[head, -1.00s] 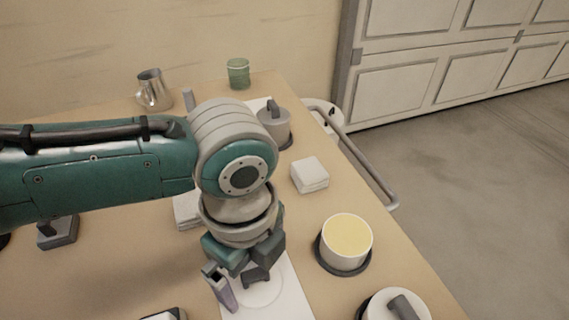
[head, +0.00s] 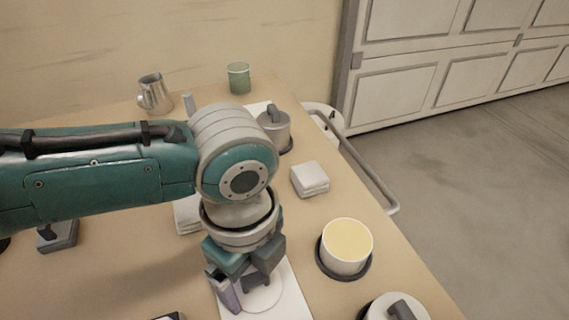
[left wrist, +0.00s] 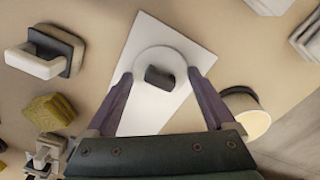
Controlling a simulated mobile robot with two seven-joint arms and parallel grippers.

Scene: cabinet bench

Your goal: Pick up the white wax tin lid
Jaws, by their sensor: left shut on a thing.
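The white wax tin lid (head: 264,298) is a round white disc with a dark knob, over a white sheet (head: 292,298) at the front of the bench. In the left wrist view the lid (left wrist: 160,57) is between the two purple fingers of my left gripper (left wrist: 160,74), one at each side of its rim. My left gripper (head: 250,290) is shut on the lid. I cannot tell whether the lid is clear of the sheet. An open white tin of yellow wax (head: 346,245) stands on a dark coaster to the right. My right gripper is not in view.
Lidded white tins stand at the back (head: 274,130) and front right (head: 396,308). Folded white cloths (head: 310,178) lie near the right edge. A metal jug (head: 155,93) and green cup (head: 238,77) stand at the back. A rail (head: 360,165) runs along the right side.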

